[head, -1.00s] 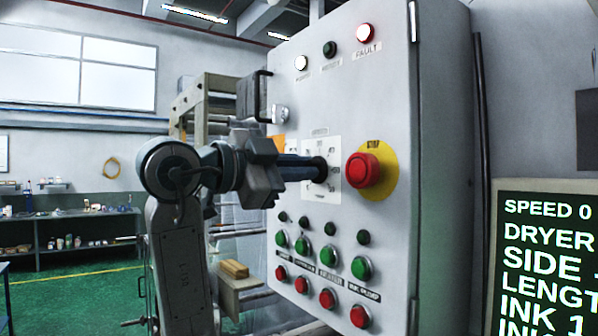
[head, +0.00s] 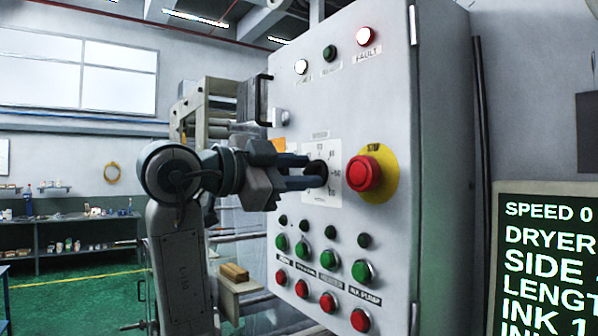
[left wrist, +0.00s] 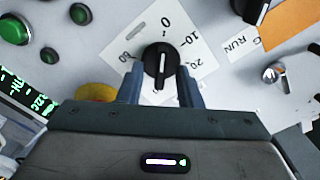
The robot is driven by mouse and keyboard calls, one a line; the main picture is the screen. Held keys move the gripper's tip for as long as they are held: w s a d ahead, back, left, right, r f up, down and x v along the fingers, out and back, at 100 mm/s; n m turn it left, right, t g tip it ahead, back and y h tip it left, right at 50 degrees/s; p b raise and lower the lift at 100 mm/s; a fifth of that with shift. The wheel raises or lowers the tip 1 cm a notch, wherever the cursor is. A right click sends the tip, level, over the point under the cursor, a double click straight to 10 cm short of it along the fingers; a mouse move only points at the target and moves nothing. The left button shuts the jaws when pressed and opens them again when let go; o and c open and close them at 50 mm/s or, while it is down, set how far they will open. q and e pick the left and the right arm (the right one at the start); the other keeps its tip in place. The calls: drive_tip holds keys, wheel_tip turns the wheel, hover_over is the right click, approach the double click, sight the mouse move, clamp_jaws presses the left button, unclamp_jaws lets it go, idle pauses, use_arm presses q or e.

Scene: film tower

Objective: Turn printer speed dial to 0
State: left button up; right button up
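The speed dial is a black round knob (head: 319,172) on a white scale plate (head: 334,190) on the grey control cabinet. In the left wrist view the knob (left wrist: 160,63) has a white pointer line directed up toward the 0 mark. My left gripper (head: 311,172) is in front of the dial. Its two fingers (left wrist: 161,84) stand apart on either side of the knob, with gaps visible between them and it. The screen (head: 545,250) at the right reads SPEED 0. My right gripper is not in view.
A red stop button (head: 364,173) on a yellow disc sits just right of the dial. Green buttons (head: 302,248) and red buttons (head: 302,288) are below. In the left wrist view a black switch (left wrist: 250,10) and a metal key switch (left wrist: 275,72) lie to the right.

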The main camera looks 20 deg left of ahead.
use_arm(q)
drive_tip(key=b+v, duration=0.4)
drive_tip(key=v, duration=0.6)
drive_tip(key=shift+s+a+b, duration=0.3)
drive_tip(key=shift+b, duration=0.1)
